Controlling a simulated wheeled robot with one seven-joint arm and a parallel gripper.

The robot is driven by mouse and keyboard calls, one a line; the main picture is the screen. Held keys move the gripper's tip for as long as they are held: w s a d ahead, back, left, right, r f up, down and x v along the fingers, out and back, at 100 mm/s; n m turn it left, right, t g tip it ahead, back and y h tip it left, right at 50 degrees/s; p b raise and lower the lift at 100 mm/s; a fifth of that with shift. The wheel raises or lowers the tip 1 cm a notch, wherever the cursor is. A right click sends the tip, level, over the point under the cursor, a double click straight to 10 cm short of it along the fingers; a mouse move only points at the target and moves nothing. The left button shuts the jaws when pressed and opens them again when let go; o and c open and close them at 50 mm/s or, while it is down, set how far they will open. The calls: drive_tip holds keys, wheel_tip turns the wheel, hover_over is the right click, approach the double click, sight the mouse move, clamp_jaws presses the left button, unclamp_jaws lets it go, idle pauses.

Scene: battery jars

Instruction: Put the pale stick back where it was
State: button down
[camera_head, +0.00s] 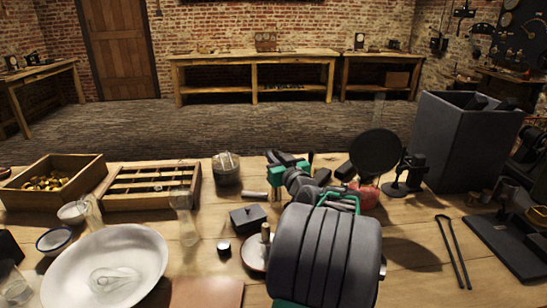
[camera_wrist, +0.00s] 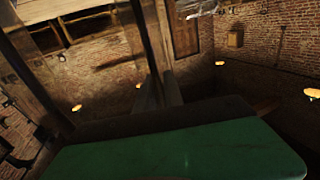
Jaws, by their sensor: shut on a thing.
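A short pale stick (camera_head: 254,196) shows in the head view, lying roughly level just left of my gripper (camera_head: 276,190). Its right end meets the green and dark parts of my gripper. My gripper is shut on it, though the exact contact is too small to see. In the wrist view my gripper's grey fingers (camera_wrist: 163,92) point away above a broad green part, and the stick is not clearly visible there. A wooden rack with slots (camera_head: 150,204) stands to the left. A lidded glass jar (camera_head: 227,174) stands behind the stick.
A small dark box (camera_head: 248,217) is in front of the stick. A clear glass vessel (camera_head: 185,220) stands before the rack. A black disc on a stand (camera_head: 375,152) and a tall grey bin (camera_head: 462,145) are at right. A large white dish (camera_head: 62,265) fills the front left.

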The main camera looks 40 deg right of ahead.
drive_tip(key=shift+f, duration=0.15)
drive_tip(key=c, duration=1.5)
unclamp_jaws()
drive_tip(key=shift+o, duration=0.2)
drive_tip(key=v, duration=1.2)
drive_tip(key=shift+b, duration=0.35)
drive_tip(key=shift+s, duration=0.1)
